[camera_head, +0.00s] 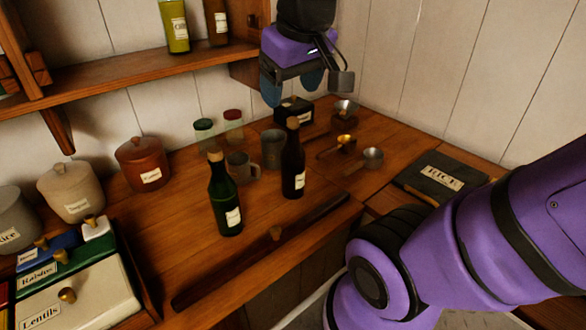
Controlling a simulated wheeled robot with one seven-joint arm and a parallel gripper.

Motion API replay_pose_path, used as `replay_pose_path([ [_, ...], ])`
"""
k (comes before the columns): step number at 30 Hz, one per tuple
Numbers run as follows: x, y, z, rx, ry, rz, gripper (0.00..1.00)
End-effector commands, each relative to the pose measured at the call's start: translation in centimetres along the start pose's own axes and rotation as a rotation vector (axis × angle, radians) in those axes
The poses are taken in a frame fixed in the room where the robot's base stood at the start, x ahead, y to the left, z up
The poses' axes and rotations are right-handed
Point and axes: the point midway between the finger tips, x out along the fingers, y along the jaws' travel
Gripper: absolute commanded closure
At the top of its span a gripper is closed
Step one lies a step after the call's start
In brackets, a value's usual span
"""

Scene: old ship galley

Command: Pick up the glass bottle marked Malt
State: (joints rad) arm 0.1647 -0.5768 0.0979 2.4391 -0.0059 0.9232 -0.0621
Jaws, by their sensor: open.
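Two corked bottles stand upright on the wooden counter. One is a green glass bottle (222,190); the other is a dark brown bottle (292,165) just to its right and farther back. A dark brown bottle (217,20) and a yellow-green bottle (175,28) stand on the upper shelf. Each has a pale label, but I cannot read which one says Malt. My gripper (305,86) is open and empty, at the top centre. In the picture it is above the brown counter bottle, apart from it.
Grey mugs (272,147), small jars (204,134), a black box (294,110) and metal scoops (371,156) surround the counter bottles. Canisters (142,162) and drawers (80,296) stand at left. A dark rolling-pin-like bar (240,262) lies along the front edge. The shelf (120,75) overhangs the back.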

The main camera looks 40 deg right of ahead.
Motion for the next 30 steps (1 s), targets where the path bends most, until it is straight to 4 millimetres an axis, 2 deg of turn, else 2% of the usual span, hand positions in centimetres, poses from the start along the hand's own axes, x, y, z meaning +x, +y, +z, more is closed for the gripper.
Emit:
replay_pose_path([
  [1, 0.8, 0.6, -1.2, 0.003, -0.032, 0.013, 0.28],
  [6, 3.3, 2.5, -4.7, -0.005, -0.124, 0.034, 0.28],
  [15, 9.2, 7.2, -9.6, -0.011, -0.271, -0.001, 0.28],
  [22, 13.2, 10.7, -11.6, -0.008, -0.333, -0.059, 0.28],
  [26, 14.3, 11.7, -12.0, -0.007, -0.346, -0.079, 0.28],
  [30, 15.3, 11.9, -11.8, -0.008, -0.352, -0.086, 0.28],
])
